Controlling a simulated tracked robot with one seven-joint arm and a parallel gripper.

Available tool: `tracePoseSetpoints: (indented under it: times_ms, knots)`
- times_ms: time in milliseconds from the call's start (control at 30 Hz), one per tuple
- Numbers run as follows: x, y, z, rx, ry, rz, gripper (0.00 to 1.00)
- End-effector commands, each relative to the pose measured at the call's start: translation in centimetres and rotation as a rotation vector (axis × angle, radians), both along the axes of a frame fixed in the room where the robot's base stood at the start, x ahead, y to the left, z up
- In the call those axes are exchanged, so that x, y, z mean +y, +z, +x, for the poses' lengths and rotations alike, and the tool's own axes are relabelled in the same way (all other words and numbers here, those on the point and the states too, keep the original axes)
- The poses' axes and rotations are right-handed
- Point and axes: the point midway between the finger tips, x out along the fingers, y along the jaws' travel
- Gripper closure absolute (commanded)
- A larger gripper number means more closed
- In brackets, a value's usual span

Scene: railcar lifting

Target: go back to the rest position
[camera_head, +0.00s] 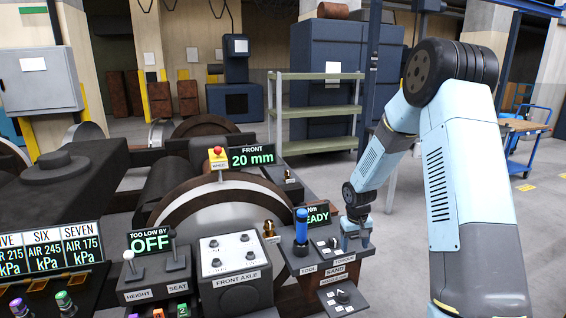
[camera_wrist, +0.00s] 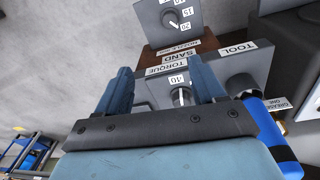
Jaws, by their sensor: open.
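My gripper (camera_head: 356,238) hangs at the end of my light blue arm, just right of the tool and torque panel (camera_head: 318,252). In the wrist view its two blue fingers are spread apart, and my gripper (camera_wrist: 162,80) is open. A metal torque knob (camera_wrist: 181,95) with a label reading 10 shows between the fingers, close to the right one. I cannot tell whether they touch. The blue-handled tool (camera_head: 301,226) stands upright in its holder, left of the gripper. It also shows at the right of the wrist view (camera_wrist: 272,132).
The sand dial (camera_head: 343,297) sits in front of the panel. The front axle box (camera_head: 236,273) and the height and seat levers (camera_head: 152,275) are to the left. A green shelf (camera_head: 318,112) stands behind, a blue cart (camera_head: 525,135) at right. Grey floor is open behind my arm.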

Motion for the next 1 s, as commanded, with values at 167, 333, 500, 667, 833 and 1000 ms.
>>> tracePoseSetpoints:
  times_ms: [167, 333, 500, 667, 833, 1000]
  knots:
    - [-0.2, 6.2, -1.7, -0.045, -0.013, -0.024, 0.31]
    - [-0.3, 11.4, -3.9, -0.083, -0.031, -0.041, 0.31]
    - [-0.3, 16.1, -6.5, -0.121, -0.047, -0.05, 0.31]
    - [-0.2, 20.1, -9.4, -0.158, -0.065, -0.052, 0.31]
    - [0.0, 23.9, -12.8, -0.198, -0.081, -0.048, 0.31]
    - [0.2, 27.0, -16.5, -0.238, -0.098, -0.037, 0.31]
